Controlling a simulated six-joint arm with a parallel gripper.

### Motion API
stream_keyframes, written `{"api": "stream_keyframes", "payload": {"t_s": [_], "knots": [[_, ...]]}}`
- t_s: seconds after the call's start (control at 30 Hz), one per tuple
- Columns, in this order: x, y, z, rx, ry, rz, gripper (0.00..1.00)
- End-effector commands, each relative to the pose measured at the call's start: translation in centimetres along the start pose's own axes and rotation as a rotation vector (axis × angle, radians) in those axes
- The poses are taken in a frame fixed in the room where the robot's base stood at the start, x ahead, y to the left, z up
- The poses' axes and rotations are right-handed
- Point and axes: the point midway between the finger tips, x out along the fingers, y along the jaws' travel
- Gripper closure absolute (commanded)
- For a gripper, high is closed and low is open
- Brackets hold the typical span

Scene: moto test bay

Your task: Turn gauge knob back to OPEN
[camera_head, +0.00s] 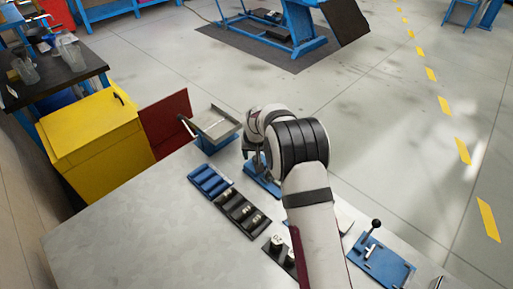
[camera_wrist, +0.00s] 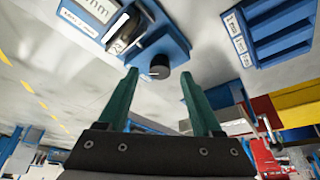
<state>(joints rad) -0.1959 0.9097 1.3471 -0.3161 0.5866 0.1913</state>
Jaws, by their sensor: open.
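In the wrist view a black round knob (camera_wrist: 158,66) sits at the edge of a blue fixture (camera_wrist: 172,42), between and just beyond my fingertips. A small light mark shows on the knob; I cannot read its setting. My gripper (camera_wrist: 157,76) has two green fingers, spread apart and empty. No contact with the knob is clear. A white labelled plate and a black-and-silver part (camera_wrist: 124,32) are on the same blue fixture. In the head view a blue fixture (camera_head: 262,184) shows partly below my wrist; my fingers and the knob are hidden there by my arm.
On the grey bench (camera_head: 120,225), a blue slotted tray (camera_head: 209,181) and a black tray (camera_head: 239,221) with small parts lie left of my arm. A blue plate with a black-balled lever (camera_head: 382,265) lies right. A yellow cabinet (camera_head: 95,140) stands beyond the bench.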

Motion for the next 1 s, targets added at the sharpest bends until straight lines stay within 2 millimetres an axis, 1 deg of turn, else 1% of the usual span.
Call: {"api": "stream_keyframes", "payload": {"t_s": [0.2,0.3,0.43,0.5,0.6,1.0], "knots": [[-7.0,0.0,-0.1,0.001,0.005,-0.002,0.33],[-10.0,0.0,-0.1,0.000,0.005,-0.001,0.33],[-12.7,0.0,0.0,0.001,0.002,0.000,0.33],[-13.6,0.0,0.0,0.000,0.001,0.000,0.33],[-14.2,0.0,0.0,0.000,0.000,0.000,0.33],[-14.2,0.0,0.0,0.001,0.000,0.000,0.33]]}}
